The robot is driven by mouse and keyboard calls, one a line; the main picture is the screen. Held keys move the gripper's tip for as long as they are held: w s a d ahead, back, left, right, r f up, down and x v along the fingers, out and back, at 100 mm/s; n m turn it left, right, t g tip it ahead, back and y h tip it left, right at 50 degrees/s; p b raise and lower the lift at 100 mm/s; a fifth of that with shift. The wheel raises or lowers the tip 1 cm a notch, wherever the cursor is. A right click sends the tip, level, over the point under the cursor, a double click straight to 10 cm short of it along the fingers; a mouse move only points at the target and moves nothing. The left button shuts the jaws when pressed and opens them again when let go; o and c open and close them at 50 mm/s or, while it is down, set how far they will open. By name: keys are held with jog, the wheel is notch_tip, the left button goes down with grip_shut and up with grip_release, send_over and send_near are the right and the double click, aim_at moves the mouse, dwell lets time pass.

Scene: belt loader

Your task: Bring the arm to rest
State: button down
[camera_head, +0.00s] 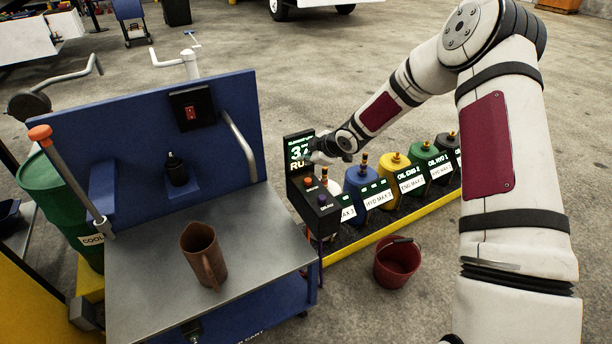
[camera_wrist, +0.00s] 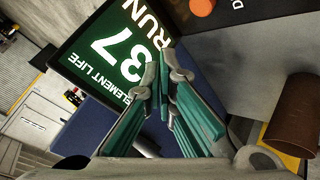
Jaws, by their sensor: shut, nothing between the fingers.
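My arm reaches from the right side of the head view toward the display box. My gripper (camera_head: 322,157) is in front of the lit screen (camera_head: 299,149) and partly covers it. In the wrist view my gripper (camera_wrist: 163,75) has its green-padded fingers together at the tips, with nothing between them. The screen (camera_wrist: 112,58) there reads "ELEMENT LIFE 37" and "RUN". I cannot tell whether the fingertips touch the screen or the box.
A brown jug (camera_head: 203,255) stands on the cart top (camera_head: 262,240). Several labelled containers, including a yellow one (camera_head: 394,172), line a yellow-edged tray. A red bucket (camera_head: 397,263) is on the floor.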

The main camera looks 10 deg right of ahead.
jog(key=s+d+r+m+g+h+p, duration=0.1)
jog(key=s+d+r+m+h+p, duration=0.15)
jog(key=s+r, duration=1)
jog(key=s+d+r+m+g+h+p, duration=0.15)
jog(key=s+r+m+h, duration=0.25)
jog(key=s+r, duration=0.8)
jog(key=s+a+r+m+y+p, duration=0.1)
jog(key=s+r+m, duration=0.3)
jog(key=s, duration=1)
jog(key=s+a+r+m+g+y+p, duration=0.1)
jog(key=s+r, duration=0.6)
jog(key=s, duration=0.7)
jog(key=a+m+p, duration=0.1)
jog(key=m+p, duration=0.1)
jog(key=m, duration=0.1)
jog(key=shift+r+p, duration=0.15)
jog(key=shift+p, duration=0.25)
jog(key=shift+g, duration=0.25)
